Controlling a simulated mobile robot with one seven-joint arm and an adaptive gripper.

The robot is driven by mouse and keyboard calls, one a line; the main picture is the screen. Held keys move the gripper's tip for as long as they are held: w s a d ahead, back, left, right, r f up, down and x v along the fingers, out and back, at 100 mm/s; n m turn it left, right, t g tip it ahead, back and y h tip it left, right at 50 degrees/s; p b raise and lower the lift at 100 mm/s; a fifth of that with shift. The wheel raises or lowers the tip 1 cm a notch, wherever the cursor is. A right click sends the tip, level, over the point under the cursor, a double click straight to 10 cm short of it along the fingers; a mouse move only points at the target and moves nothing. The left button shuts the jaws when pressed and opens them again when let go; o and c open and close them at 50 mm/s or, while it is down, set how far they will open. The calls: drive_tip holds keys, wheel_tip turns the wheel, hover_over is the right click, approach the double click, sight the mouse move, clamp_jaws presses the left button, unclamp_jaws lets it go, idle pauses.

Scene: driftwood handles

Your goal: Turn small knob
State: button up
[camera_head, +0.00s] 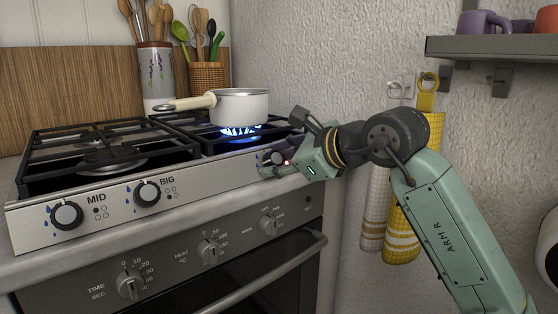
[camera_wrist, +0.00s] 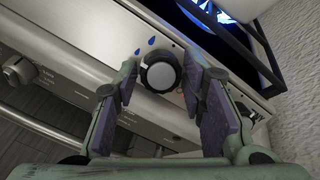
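The knob at the right end of the stove's front panel (camera_wrist: 158,73) has a pale face and a dark rim. It shows between my gripper's fingers in the wrist view. Its label is hidden, but the other two knobs read MID and BIG. My gripper (camera_head: 272,165) is at the panel's right end in the head view and largely covers this knob. In the wrist view my gripper (camera_wrist: 163,75) has its purple-padded fingers apart, one on each side of the knob. Narrow gaps seem to remain; contact is unclear.
The MID knob (camera_head: 67,215) and BIG knob (camera_head: 147,193) are to the left. A white pot (camera_head: 241,107) stands over a lit blue flame (camera_head: 238,131). Oven knobs and a handle (camera_head: 270,279) lie below. Towels (camera_head: 402,222) hang on the wall at right.

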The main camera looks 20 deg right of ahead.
drive_tip(key=shift+o, duration=1.2)
drive_tip(key=v, duration=1.2)
